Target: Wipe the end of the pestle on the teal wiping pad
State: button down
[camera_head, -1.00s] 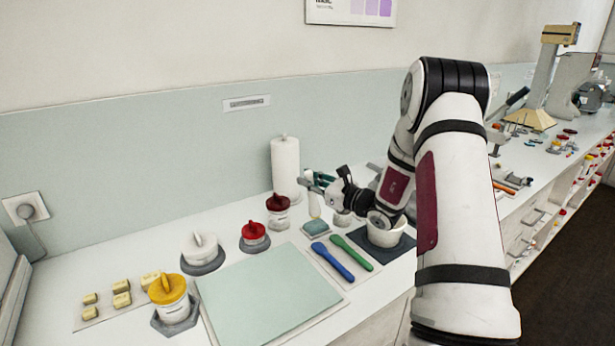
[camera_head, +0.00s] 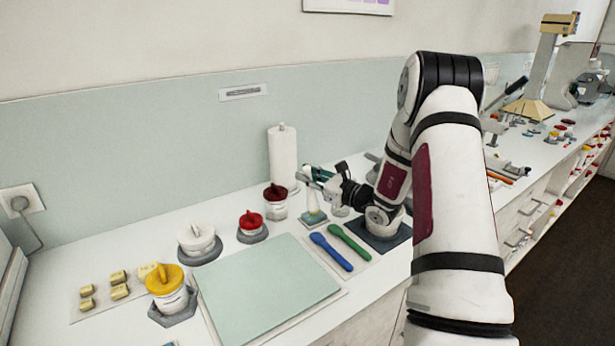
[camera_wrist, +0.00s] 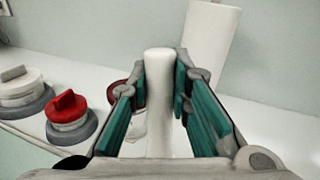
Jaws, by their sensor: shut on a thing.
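The white pestle (camera_wrist: 160,95) stands upright between the teal-lined fingers of my gripper (camera_wrist: 162,90) in the wrist view, and the fingers are shut on it. In the head view my gripper (camera_head: 314,180) holds the pestle (camera_head: 312,199) over the teal wiping pad (camera_head: 314,219). The pestle's lower end is at the pad, but I cannot tell whether it presses on it. The white mortar (camera_head: 388,222) sits on a dark mat to the right, partly hidden by my arm.
A dark-red-lidded jar (camera_head: 275,204) and a paper towel roll (camera_head: 283,157) stand left of and behind the pad. Blue (camera_head: 332,251) and green (camera_head: 350,243) spatulas lie in front. A red-lidded jar (camera_head: 251,226) is further left. The large pale green board (camera_head: 265,287) is bare.

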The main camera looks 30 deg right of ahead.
jog(key=shift+f+b, duration=0.4)
jog(key=shift+f, duration=0.2)
dwell(1.2)
jog(key=shift+d, duration=0.6)
jog(key=shift+a+b, duration=0.35)
jog(key=shift+a, duration=0.85)
dwell(0.6)
jog(key=shift+d+r, duration=0.1)
